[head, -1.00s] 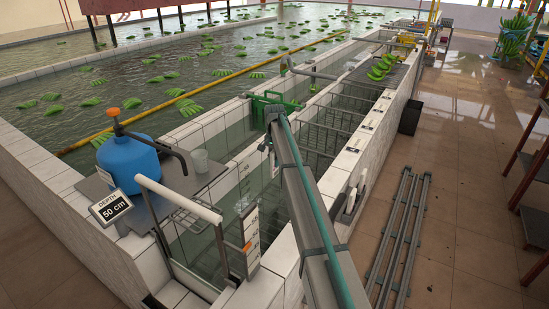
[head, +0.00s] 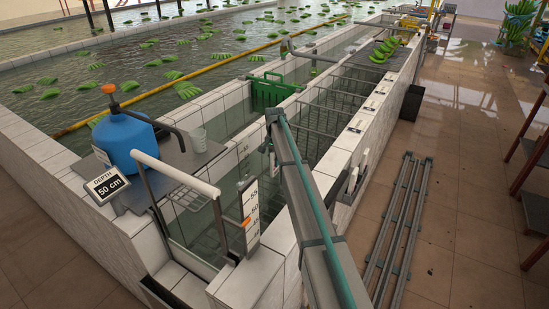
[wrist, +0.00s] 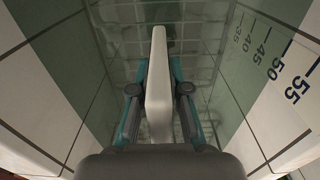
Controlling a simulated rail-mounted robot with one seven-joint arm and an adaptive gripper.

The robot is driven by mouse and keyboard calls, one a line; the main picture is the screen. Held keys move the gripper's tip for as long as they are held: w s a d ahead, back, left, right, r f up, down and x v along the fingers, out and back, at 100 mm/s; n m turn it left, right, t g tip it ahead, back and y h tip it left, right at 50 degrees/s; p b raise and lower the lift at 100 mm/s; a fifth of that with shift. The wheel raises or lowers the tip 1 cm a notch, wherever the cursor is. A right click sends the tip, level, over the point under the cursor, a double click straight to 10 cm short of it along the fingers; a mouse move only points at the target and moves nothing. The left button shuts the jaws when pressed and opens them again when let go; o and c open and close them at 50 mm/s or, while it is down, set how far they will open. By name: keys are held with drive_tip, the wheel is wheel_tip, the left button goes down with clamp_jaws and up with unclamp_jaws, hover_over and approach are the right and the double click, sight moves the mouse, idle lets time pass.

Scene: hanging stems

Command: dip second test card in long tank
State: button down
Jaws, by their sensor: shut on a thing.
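My gripper (wrist: 158,100) is shut on a white test card (wrist: 158,60), which shows as a pale upright slab between its teal fingers in the wrist view. The long tank's tiled inner wall (wrist: 245,90) lies beside them, with depth marks from 35 to 55 on the right. In the head view my arm reaches over the narrow long tank (head: 262,262); my gripper and the card are mostly hidden there. Whether the card's lower end touches the water cannot be told. A sign reading depth 50 cm (head: 108,186) stands at the tank's left corner.
A depth gauge board (head: 249,215) with an orange marker stands at the near end. A blue sprayer (head: 127,142) and a cup (head: 198,140) stand on a left ledge. White pieces (head: 353,180) hang on the right wall.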

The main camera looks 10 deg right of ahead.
sight(275, 168)
drive_tip(key=shift+f+b, duration=0.8)
drive_tip(key=shift+f, duration=1.55)
wheel_tip(275, 168, up, 27)
drive_tip(key=p, duration=1)
drive_tip(key=shift+p, duration=0.4)
drive_tip(key=shift+n, duration=0.3)
idle(0.7)
drive_tip(key=s+f+n+b, duration=0.3)
drive_tip(key=s, duration=1.2)
drive_tip(key=s+f+n+b, duration=0.4)
drive_tip(key=s, duration=1.2)
drive_tip(key=shift+s+n, duration=0.15)
drive_tip(key=shift+n, duration=0.15)
